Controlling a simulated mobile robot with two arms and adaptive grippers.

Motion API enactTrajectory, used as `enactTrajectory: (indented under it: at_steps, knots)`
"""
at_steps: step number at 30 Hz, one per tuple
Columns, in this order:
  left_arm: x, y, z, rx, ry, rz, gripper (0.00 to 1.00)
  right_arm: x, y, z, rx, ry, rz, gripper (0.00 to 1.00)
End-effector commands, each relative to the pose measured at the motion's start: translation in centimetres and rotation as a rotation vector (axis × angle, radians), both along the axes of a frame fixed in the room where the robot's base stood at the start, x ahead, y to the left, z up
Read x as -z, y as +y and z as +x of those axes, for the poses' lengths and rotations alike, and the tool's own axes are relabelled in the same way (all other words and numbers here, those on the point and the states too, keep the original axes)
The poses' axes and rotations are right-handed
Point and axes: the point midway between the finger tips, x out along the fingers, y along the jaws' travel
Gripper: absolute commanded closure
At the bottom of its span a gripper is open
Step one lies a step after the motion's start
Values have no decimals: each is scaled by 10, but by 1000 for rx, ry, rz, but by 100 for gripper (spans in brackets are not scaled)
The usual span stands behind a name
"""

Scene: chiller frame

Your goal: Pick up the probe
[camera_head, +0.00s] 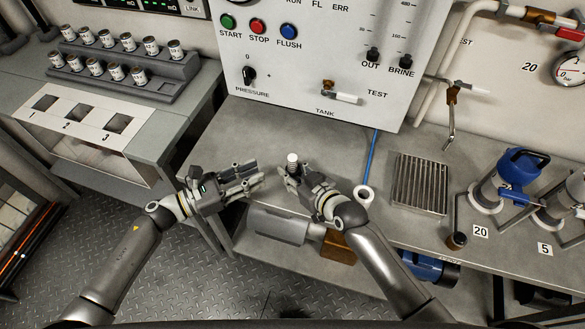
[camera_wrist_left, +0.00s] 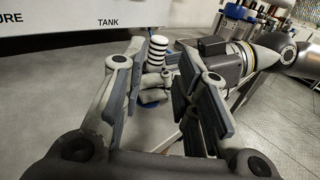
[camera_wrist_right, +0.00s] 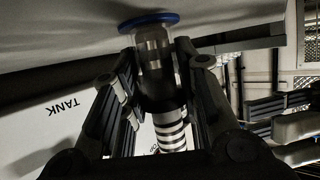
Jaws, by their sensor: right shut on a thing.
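The probe is a small upright cylinder with a black-and-white striped top (camera_head: 293,160). Its stripes also show in the left wrist view (camera_wrist_left: 157,50). The right wrist view shows its striped end (camera_wrist_right: 170,132), a metallic body and a blue disc at the other end. My right gripper (camera_head: 297,178) is shut around the probe's middle, near the counter's front edge. My left gripper (camera_head: 258,178) is open and empty, just left of the probe, its fingers pointing toward it. The right gripper's fingers hide part of the probe's body.
The grey counter (camera_head: 250,130) is clear behind the grippers. A control panel (camera_head: 310,70) with a tap (camera_head: 342,97) stands behind.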

Motion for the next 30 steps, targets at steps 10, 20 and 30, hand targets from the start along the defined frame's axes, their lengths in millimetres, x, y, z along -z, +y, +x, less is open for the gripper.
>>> enactTrajectory:
  at_steps: [10, 20, 30]
  knots:
    - [0, -49, 26, 2, -1, -2, 72, 0, 0, 0, 0, 1, -1, 92]
    - [4, -80, 44, 2, -1, -3, 72, 0, 0, 0, 0, 1, -1, 92]
    - [5, -100, 55, 3, -1, 0, 72, 0, 0, 0, 0, 1, -1, 92]
